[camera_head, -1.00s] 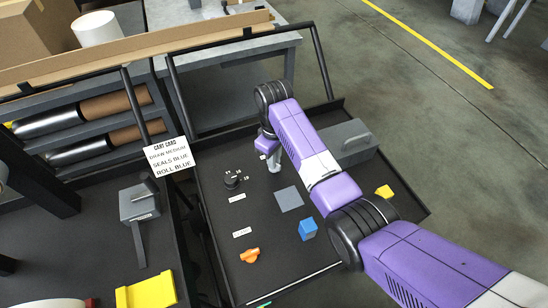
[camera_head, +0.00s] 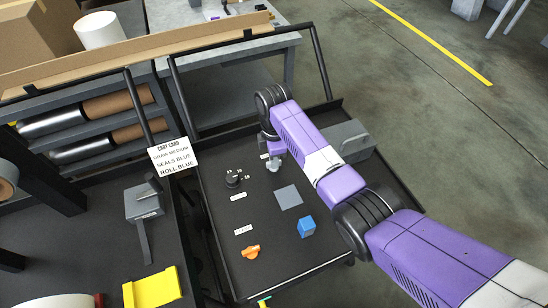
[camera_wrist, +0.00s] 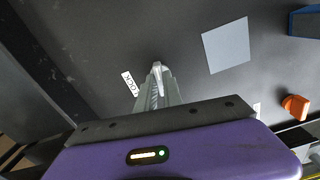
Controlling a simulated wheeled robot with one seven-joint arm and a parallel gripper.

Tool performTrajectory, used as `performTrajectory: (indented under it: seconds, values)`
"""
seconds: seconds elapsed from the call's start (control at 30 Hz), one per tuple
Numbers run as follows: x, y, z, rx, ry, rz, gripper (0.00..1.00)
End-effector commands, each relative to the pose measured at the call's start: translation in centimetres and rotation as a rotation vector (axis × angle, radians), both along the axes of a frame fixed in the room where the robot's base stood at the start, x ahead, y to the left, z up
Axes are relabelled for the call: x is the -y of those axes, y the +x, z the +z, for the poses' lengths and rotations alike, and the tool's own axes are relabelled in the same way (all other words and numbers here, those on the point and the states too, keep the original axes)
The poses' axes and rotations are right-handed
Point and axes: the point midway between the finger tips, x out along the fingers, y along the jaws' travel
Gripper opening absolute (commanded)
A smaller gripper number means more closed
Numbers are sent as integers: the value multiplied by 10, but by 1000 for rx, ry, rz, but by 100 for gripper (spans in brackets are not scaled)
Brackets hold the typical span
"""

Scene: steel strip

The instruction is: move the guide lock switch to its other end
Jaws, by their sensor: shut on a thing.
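My gripper (camera_wrist: 157,80) is shut, with its fingertips low over the black panel beside a white label (camera_wrist: 130,83) that reads LOCK. The guide lock switch is between or under the fingertips and almost wholly hidden, so I cannot tell which end its lever is at. In the head view my gripper (camera_head: 276,160) points down at the panel's upper middle, and the small label (camera_head: 264,156) shows just left of it.
The black panel (camera_head: 270,215) also bears a black dial (camera_head: 234,179), a grey square (camera_head: 288,197), a blue block (camera_head: 307,227) and an orange knob (camera_head: 250,252). A grey box (camera_head: 350,142) stands right of my gripper. A raised rim edges the panel.

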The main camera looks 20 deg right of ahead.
Motion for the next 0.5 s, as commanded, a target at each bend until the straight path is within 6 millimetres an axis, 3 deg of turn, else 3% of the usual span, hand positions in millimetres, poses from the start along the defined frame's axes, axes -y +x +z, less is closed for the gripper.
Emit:
performTrajectory:
  seconds: [0.5]
  values:
    - [-2, 2, 2, 4, 3, 177, 0]
